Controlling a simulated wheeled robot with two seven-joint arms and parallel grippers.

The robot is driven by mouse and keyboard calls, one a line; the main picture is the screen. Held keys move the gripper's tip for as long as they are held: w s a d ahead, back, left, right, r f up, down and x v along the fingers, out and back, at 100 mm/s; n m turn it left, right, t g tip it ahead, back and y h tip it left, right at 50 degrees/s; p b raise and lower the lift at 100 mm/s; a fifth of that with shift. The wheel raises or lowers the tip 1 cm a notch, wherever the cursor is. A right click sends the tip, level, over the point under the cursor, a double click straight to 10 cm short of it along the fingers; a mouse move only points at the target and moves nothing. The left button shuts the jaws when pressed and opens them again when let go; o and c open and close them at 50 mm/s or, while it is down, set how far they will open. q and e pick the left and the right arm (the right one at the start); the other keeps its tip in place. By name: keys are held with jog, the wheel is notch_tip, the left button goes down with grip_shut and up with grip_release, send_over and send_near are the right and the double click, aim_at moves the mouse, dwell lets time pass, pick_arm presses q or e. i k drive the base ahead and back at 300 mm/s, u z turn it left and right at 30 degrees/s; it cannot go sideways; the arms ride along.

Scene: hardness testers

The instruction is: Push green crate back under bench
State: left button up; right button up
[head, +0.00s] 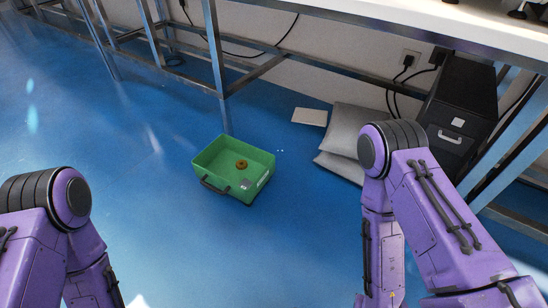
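The green crate (213,187) sits on the blue floor in front of the bench, turned at an angle, with a dark handle on its near side. A small brown ring-shaped object lies inside it, and a white label shows on its right side. The bench (450,22) has a white top and metal legs and runs along the back. Both of my purple arms show at the lower left and lower right, apart from the crate. Neither gripper is in view; both arms run out of the bottom of the picture.
Grey cushion-like bags (349,130) are stacked on the floor under the bench, right of the crate. A white sheet (310,117) lies beside them. A black drawer cabinet (456,122) stands at the right. A metal bench leg (215,60) stands behind the crate. Open floor surrounds the crate.

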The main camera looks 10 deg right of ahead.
aim_at(215, 166)
jog(key=z, duration=0.3)
jog(key=i, duration=1)
